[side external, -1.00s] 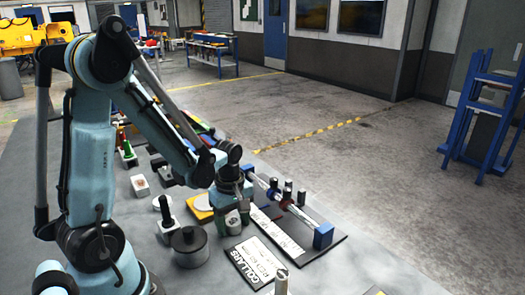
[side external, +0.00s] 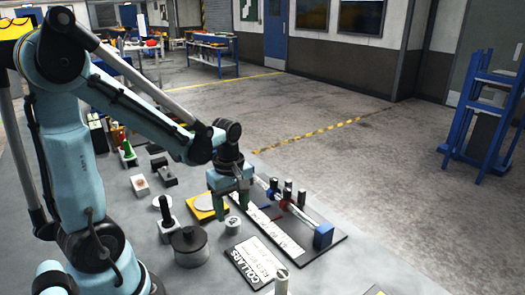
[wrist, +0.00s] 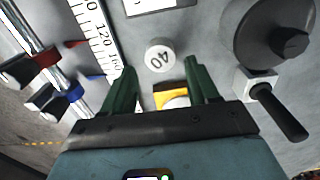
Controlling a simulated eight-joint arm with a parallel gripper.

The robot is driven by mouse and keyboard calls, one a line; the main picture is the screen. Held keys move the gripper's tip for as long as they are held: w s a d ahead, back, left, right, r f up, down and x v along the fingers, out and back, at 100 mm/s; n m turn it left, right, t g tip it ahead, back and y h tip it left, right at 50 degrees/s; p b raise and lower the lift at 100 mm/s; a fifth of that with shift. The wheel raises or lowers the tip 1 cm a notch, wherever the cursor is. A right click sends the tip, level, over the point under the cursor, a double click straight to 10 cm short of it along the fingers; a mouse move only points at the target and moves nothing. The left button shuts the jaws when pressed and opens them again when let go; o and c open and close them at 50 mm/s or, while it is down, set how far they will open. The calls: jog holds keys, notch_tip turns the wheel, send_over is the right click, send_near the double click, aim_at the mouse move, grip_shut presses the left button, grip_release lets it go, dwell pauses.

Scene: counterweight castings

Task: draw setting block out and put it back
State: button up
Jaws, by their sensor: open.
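A short round white block marked 40 (wrist: 160,56), the likely setting block, stands upright on the grey table. It also shows in the side view (side external: 232,225), between the scale board and a dark round casting. My gripper (side external: 234,207) is raised above the table, pointing down. Its green fingers (wrist: 160,77) are apart with nothing held between them. In the wrist view the block lies just beyond the fingertips, roughly in line with the gap. Nothing hides its top face.
A scale board (side external: 318,248) carries a rail with red and blue collars and a blue end block (side external: 323,236). A COLLARS card (side external: 257,262) lies in front. A dark round casting (side external: 189,247) stands left of the block. A yellow plate with a pale disc (wrist: 166,87) lies behind it.

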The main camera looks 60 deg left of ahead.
jog(key=shift+r, duration=1.55)
jog(key=d+r+m+t, duration=0.6)
jog(key=d+m, duration=0.3)
jog(key=m, duration=0.9)
jog(key=shift+w+t, duration=0.2)
jog(key=shift+t, duration=0.4)
